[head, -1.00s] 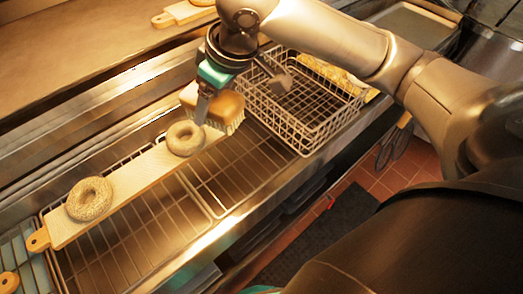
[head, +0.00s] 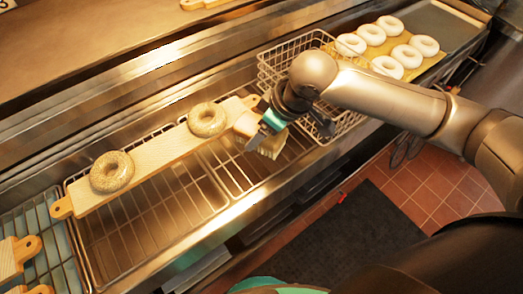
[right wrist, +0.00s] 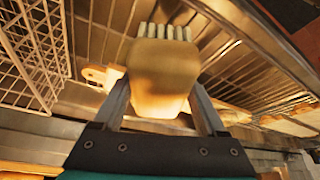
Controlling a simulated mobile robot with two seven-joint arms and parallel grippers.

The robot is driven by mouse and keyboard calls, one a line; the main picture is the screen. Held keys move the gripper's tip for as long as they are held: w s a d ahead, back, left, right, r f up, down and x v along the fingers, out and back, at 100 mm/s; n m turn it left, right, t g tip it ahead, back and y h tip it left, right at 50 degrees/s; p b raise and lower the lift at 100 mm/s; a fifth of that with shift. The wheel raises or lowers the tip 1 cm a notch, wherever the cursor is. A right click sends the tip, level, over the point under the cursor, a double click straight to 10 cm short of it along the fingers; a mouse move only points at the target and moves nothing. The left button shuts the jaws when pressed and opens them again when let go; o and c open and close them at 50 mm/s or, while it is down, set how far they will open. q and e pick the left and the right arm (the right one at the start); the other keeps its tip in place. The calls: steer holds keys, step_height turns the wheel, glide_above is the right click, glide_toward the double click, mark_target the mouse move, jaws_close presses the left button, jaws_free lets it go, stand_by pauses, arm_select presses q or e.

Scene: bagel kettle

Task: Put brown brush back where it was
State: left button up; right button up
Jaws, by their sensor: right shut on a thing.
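The brown brush, a block with pale bristles, is between the fingers of my right gripper (head: 258,138). Its bristle end (head: 271,146) shows beside the fingers in the head view. The right wrist view shows the brush (right wrist: 163,75) between both fingers, bristles pointing away from the gripper. My right gripper is shut on it, over the wire rack near the right end of the wooden board (head: 160,162). The gripper and arm hide part of the brush. My left gripper is not in view.
Two bagels, one seeded (head: 111,171) and one plainer (head: 206,119), lie on the board. A wire basket (head: 290,50) stands behind my right gripper. Several white dough rings (head: 407,56) lie on a board at the upper right. The rack (head: 140,235) in front is bare.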

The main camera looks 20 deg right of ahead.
mark_target(282, 136)
steer(key=shift+f+b, duration=0.55)
steer(key=shift+f, duration=2.8)
steer(key=shift+f, duration=0.15)
steer(key=o, duration=1.5)
steer(key=p+v, duration=0.2)
steer(key=v, duration=1)
